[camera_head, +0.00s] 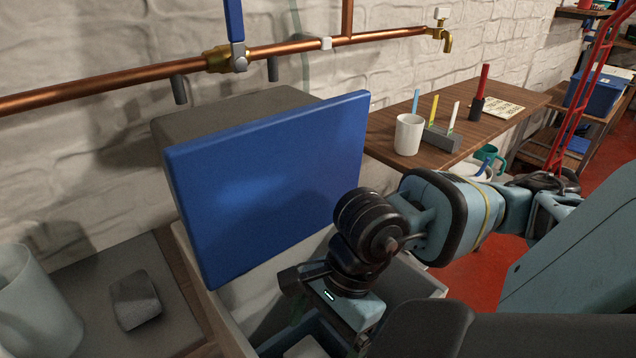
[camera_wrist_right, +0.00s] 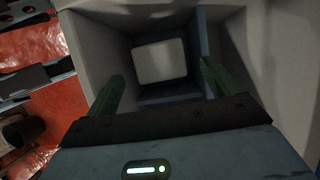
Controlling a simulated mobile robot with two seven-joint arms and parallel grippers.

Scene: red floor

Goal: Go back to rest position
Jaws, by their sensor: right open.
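My right arm reaches in from the right in the head view, bent down over a grey-white container (camera_head: 213,306). My right gripper (camera_wrist_right: 162,80) is open, its two dark green fingers apart and nothing between them. In the wrist view it points down into a blue-walled compartment (camera_wrist_right: 203,38). A pale rounded block (camera_wrist_right: 160,62) lies at the bottom, beyond the fingertips and apart from them. In the head view the fingers are mostly hidden behind the wrist. My left gripper is in neither view.
A blue panel (camera_head: 265,180) stands raised at the container's back, close to my right wrist. A wooden table (camera_head: 385,145) behind holds a white mug (camera_head: 408,134) and a pen holder (camera_head: 440,138). A copper pipe (camera_head: 120,82) runs along the wall. A grey block (camera_head: 135,299) lies left.

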